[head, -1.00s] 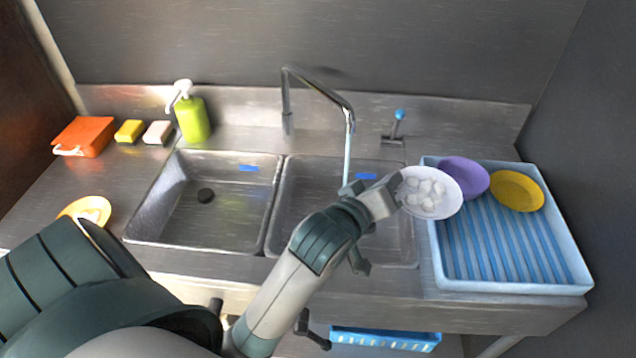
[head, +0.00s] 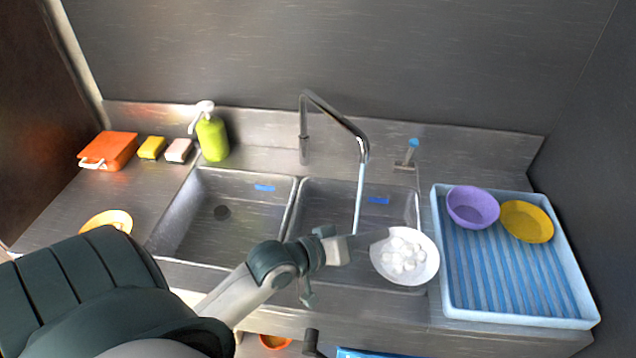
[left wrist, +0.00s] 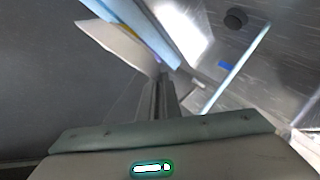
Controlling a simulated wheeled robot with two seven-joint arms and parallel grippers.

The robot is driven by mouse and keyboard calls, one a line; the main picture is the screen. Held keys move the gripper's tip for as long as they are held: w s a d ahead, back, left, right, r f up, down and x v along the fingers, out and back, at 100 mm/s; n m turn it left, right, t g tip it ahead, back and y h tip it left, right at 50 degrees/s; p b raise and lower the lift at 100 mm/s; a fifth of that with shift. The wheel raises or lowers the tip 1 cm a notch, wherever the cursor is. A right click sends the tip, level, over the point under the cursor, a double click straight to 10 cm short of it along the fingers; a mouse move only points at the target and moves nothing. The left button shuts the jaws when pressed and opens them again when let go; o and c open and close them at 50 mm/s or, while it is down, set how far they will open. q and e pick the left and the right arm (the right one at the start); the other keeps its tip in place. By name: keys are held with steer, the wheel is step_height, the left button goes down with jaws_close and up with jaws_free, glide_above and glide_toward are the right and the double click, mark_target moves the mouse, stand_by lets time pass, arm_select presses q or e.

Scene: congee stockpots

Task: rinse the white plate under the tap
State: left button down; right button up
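The white plate (head: 384,271), with white lumps of foam on its face, is at the front right corner of the right basin (head: 330,222), seemingly above the rim. My left gripper (head: 372,241) is shut on the plate's left edge. The tap (head: 345,121) stands behind the basins, and a thin stream of water (head: 360,195) falls from it into the right basin. The plate is to the right of the stream and nearer me, apart from it. In the left wrist view the plate (left wrist: 115,45) shows nearly edge-on beyond the fingers. My right gripper is not seen.
A blue tray (head: 447,300) at the right holds a purple bowl (head: 473,208) and a yellow plate (head: 527,222). The left basin (head: 190,225) is empty. Soap bottle (head: 212,138), sponges and an orange box (head: 108,150) stand at the back left; a yellow dish (head: 106,219) lies front left.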

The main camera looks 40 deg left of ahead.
arm_select(q)
steer(key=s+a+r+m+h+p, duration=0.1)
steer(key=s+a+r+p, duration=0.2)
steer(key=s+a, duration=0.3)
steer(key=a+p, duration=0.1)
steer(key=a, duration=0.3)
steer(key=shift+r+m+g+h, duration=0.15)
steer(key=shift+m+g+h, duration=0.15)
steer(key=shift+g+h, duration=0.1)
steer(key=shift+a, duration=0.1)
steer(key=w+a+f+b, duration=0.1)
steer(key=w+a+b, duration=0.1)
steer(key=w, duration=0.4)
steer(key=w+a+f+b, duration=0.1)
steer(key=w+a+b, duration=0.2)
steer(key=w+b, duration=0.2)
steer(key=shift+w+a+f, duration=0.2)
steer(key=shift+w+f, duration=0.2)
steer(key=shift+w, duration=0.45)
